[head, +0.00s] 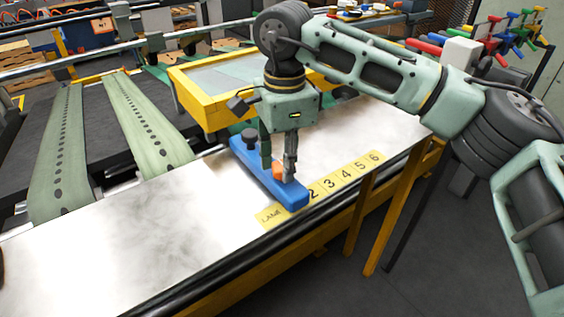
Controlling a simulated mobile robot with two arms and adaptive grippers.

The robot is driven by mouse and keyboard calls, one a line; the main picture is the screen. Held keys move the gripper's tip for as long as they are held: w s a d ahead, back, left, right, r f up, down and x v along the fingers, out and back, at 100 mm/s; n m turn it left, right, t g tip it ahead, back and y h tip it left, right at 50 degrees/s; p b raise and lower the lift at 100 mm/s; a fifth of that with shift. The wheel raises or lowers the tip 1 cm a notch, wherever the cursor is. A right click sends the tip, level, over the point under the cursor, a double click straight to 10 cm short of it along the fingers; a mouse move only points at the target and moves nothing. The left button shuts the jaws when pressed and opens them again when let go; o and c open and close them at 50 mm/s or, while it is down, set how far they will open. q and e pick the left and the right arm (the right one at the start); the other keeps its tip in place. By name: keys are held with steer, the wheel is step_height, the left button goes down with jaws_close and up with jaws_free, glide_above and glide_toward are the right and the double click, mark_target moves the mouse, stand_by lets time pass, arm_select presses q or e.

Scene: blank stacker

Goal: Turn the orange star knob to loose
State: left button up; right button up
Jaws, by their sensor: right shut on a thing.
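The orange star knob (277,171) sits on the blue bar (287,190) that lies across the metal table. My right gripper (278,174) points straight down with its fingers on both sides of the knob, shut on it. The fingers hide part of the knob, so its turn angle cannot be read. A dark knob (249,136) stands at the far end of the blue bar. My left gripper is not in view.
A yellow strip (329,186) with lane numbers runs along the table's front edge, partly covered by the bar. A yellow-framed tray (205,106) stands behind. Two green belts (146,125) lie at the left. The table's left part (130,235) is clear.

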steer(key=shift+d+n, duration=0.15)
steer(key=shift+n, duration=0.45)
steer(key=shift+f, duration=0.1)
steer(key=o, duration=0.8)
steer(key=shift+o, duration=1.2)
steer(key=shift+s+d, duration=0.1)
steer(key=shift+d, duration=0.05)
steer(key=shift+r, duration=0.4)
step_height(320, 180, up, 11)
steer(key=shift+r, duration=0.2)
